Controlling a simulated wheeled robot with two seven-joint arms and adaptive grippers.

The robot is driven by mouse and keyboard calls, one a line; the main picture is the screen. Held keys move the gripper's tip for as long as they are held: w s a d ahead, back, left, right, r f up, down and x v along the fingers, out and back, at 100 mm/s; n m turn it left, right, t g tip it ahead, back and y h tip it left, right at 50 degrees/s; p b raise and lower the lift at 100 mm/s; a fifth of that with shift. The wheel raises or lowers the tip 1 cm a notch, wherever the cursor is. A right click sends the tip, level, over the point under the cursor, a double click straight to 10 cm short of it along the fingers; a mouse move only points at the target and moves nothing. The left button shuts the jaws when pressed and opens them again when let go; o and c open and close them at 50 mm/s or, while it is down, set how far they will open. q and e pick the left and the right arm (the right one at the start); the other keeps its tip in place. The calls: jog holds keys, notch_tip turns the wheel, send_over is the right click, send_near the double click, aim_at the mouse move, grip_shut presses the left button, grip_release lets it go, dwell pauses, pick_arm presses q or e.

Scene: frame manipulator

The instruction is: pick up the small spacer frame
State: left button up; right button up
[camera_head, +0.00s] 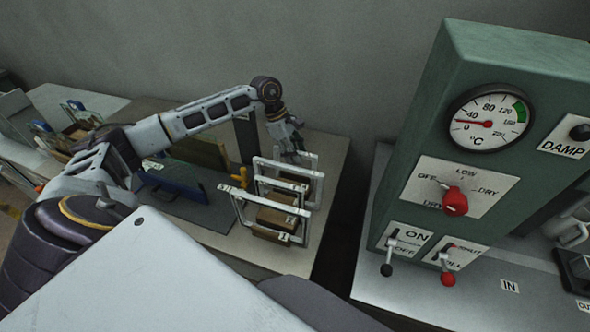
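Several white rectangular frames stand upright in a row in brown wooden blocks with small number labels on the table. The nearest white frame (241,215) is by the label 1. I cannot tell for certain which one is the small spacer frame. My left arm reaches over the table from the left, and its gripper (293,146) points down at the far end of the row, by the farthest frame (315,163). The gripper is small and dark here, so I cannot tell whether its fingers are open or touch a frame. My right gripper is out of view.
A green control cabinet (423,140) with a dial, red knob and levers stands on a separate bench at right. A dark gap separates it from the table (330,150). A blue item (172,190) lies left of the frames. A grey wall (300,50) is behind.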

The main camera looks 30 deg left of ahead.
pick_arm(q)
jog(key=shift+f+b, duration=0.25)
jog(key=shift+b, duration=0.2)
dwell(1.0)
grip_shut()
dwell(0.3)
